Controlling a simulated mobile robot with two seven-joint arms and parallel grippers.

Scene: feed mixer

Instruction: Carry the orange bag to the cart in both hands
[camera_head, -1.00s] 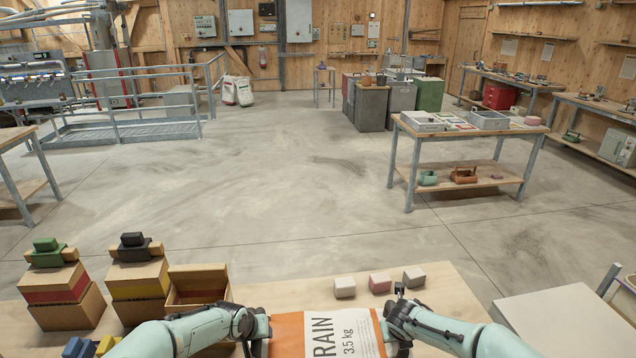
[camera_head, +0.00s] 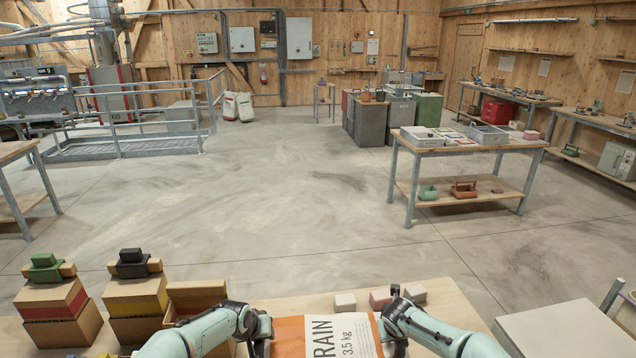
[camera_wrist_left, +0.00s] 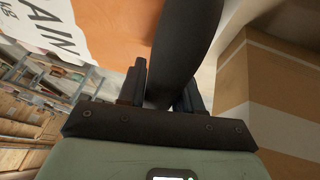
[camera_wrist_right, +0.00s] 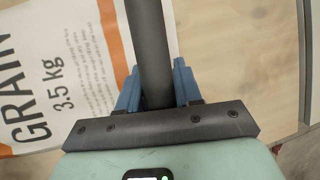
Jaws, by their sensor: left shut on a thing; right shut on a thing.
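The orange bag (camera_head: 291,336) has a white label reading GRAIN 3.5 kg and is at the bottom centre of the head view, between my arms. Its lower part is cut off. My left gripper (camera_wrist_left: 160,85) is shut on a dark bar at the bag's left side, which looks like a handle. My right gripper (camera_wrist_right: 157,85) is shut on a similar dark bar at its right side. The bag's label also shows in the right wrist view (camera_wrist_right: 62,75). A pale flat top (camera_head: 560,332) at the lower right looks like the cart.
The wooden table (camera_head: 445,298) lies under and around the bag. Stacked boxes (camera_head: 137,300) with coloured bands stand to the left, close to my left arm. Small blocks (camera_head: 345,302) lie just beyond the bag. Open concrete floor (camera_head: 260,200) lies beyond the table.

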